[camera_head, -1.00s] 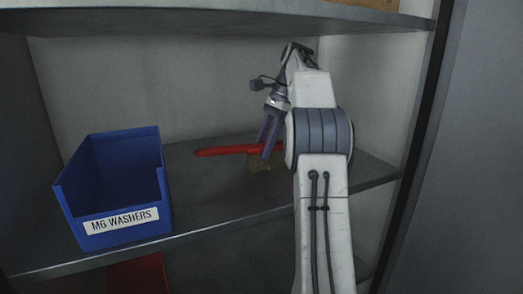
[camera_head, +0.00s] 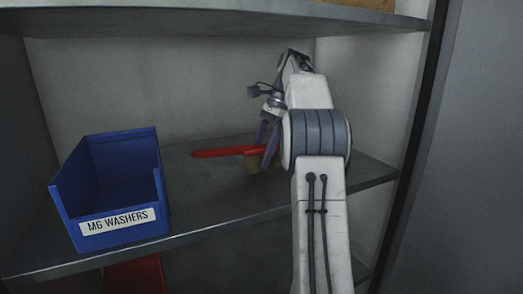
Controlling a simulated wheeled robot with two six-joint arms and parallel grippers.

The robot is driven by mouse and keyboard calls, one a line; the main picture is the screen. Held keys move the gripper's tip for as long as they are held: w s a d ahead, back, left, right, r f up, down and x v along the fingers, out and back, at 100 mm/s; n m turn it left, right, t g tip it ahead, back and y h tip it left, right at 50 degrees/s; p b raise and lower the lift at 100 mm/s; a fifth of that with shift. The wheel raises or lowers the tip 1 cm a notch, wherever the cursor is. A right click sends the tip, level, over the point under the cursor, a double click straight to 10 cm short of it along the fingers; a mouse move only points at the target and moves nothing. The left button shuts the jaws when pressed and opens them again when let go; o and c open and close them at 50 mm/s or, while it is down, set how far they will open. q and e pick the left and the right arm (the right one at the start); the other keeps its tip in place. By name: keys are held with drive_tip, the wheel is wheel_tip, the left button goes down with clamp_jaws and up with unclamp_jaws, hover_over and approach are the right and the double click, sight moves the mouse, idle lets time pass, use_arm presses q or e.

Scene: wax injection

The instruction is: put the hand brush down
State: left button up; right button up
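The hand brush (camera_head: 225,152) has a red handle that points left and a tan bristle part at its right end. It lies low over the middle shelf (camera_head: 200,190), seemingly resting on it; the contact is partly hidden. My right gripper (camera_head: 266,153) points down at the brush's right part. Its two fingers show apart, one on each side of the brush, with a gap between them. My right arm hides the right end of the brush. My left gripper is not in view.
A blue bin (camera_head: 120,232) labelled M6 washers stands on the shelf to the left. Clear shelf lies between it and the brush. An upper shelf (camera_head: 200,20) is overhead. A cabinet post (camera_head: 418,130) stands at the right. A red thing (camera_head: 135,277) is on a lower level.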

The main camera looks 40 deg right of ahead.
drive_tip(key=shift+r, duration=0.7)
drive_tip(key=r+p, duration=0.1)
drive_tip(key=d+r+p, duration=0.1)
drive_tip(key=p, duration=0.1)
drive_tip(key=shift+s+d, duration=0.15)
drive_tip(key=shift+d, duration=0.05)
drive_tip(key=d+p, duration=0.2)
drive_tip(key=d, duration=0.1)
drive_tip(key=s+d+p, duration=0.1)
drive_tip(key=d+p, duration=0.1)
drive_tip(key=d, duration=0.1)
drive_tip(key=s+d+p, duration=0.1)
drive_tip(key=d+p, duration=0.1)
drive_tip(key=d, duration=0.1)
drive_tip(key=shift+s+d+f, duration=0.15)
drive_tip(key=shift+d+f, duration=0.05)
drive_tip(key=shift+d, duration=0.2)
drive_tip(key=shift+s+d+f+p, duration=0.15)
drive_tip(key=shift+d+p, duration=0.15)
drive_tip(key=shift+d, duration=0.2)
